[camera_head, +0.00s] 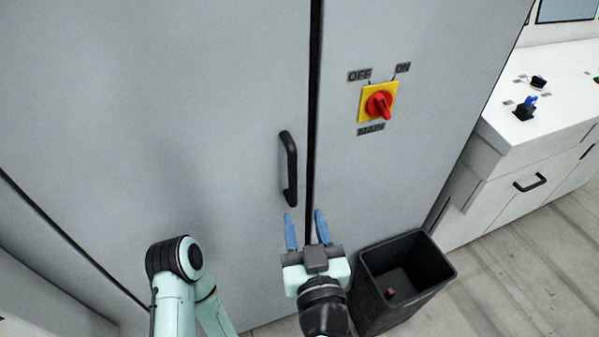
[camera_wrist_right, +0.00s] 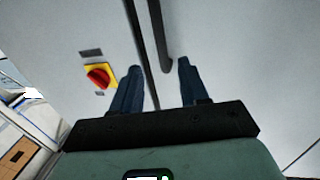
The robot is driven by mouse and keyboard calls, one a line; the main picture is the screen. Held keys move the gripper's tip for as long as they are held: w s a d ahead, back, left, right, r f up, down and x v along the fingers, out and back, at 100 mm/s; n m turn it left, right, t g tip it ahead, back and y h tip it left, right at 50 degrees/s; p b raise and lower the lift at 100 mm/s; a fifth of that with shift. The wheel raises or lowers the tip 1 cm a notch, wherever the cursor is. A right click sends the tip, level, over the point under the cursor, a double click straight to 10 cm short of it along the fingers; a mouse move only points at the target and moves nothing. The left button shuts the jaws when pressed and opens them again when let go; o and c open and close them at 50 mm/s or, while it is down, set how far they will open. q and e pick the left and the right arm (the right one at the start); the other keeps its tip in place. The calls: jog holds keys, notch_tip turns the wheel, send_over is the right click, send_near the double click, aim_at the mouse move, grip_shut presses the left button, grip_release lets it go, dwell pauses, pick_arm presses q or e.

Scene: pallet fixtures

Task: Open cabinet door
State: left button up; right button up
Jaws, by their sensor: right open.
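The grey cabinet door (camera_head: 180,100) fills the left and middle of the head view. It looks closed, with a dark vertical seam at its right edge. A black bar handle (camera_head: 290,170) stands upright near that seam. My right gripper (camera_head: 305,214) is open, with its two blue fingers just below the handle in the head view. In the right wrist view, the handle's end (camera_wrist_right: 166,66) shows between the fingertips of the right gripper (camera_wrist_right: 159,66); I see no contact. Of my left arm only links show, and its gripper is out of view.
A red and yellow main switch (camera_head: 379,103) sits on the panel right of the seam. A black open bin (camera_head: 440,285) stands on the floor close to the right of my right gripper. A white counter with drawers (camera_head: 545,150) is at the far right.

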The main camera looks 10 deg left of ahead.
aim_at(293, 172)
jog(key=x, duration=0.4)
jog(key=r+p+x, duration=0.1)
jog(key=x, duration=0.8)
jog(key=shift+r, duration=0.15)
grip_shut()
